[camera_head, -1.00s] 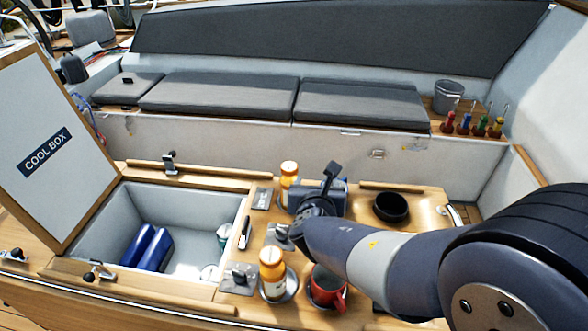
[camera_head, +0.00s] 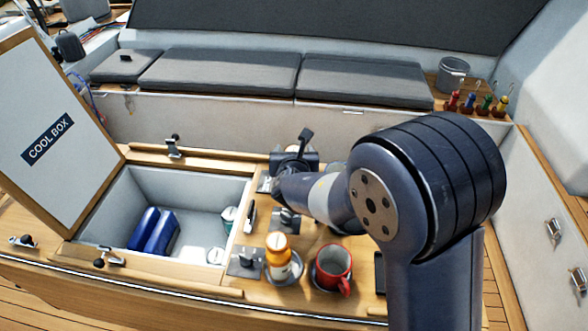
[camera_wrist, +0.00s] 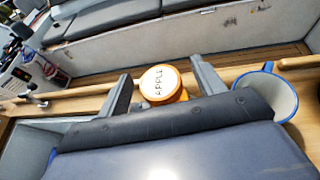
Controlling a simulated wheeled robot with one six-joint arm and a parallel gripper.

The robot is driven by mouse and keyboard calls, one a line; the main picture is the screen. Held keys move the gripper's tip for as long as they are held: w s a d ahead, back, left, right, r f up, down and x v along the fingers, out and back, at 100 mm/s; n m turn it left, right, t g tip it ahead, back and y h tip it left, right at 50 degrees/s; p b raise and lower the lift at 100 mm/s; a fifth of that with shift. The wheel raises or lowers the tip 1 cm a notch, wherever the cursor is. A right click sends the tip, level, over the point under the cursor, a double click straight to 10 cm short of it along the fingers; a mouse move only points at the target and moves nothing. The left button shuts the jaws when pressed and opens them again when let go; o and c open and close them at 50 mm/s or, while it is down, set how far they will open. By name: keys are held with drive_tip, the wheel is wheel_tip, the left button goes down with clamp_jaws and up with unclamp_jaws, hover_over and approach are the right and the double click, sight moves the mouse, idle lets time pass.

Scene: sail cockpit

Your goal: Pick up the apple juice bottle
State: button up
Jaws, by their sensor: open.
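The apple juice bottle (camera_wrist: 160,84) shows in the wrist view from above, with a pale round cap marked APPLE and orange sides. My gripper (camera_wrist: 161,70) is open, with one finger to the left of the bottle and one to the right. Whether either finger touches it cannot be told. In the head view my gripper (camera_head: 297,158) is over the back of the counter and the apple bottle is hidden there.
A red mug (camera_head: 333,268) stands beside the front bottle. A blue-rimmed cup (camera_wrist: 270,96) is right of my gripper in the wrist view. The open cool box (camera_head: 190,205) holds blue packs (camera_head: 153,231), with its lid (camera_head: 50,140) raised. A wooden rail (camera_wrist: 225,77) runs behind the bottle.

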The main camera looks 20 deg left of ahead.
drive_tip(key=shift+w, duration=0.1)
clamp_jaws()
idle(0.7)
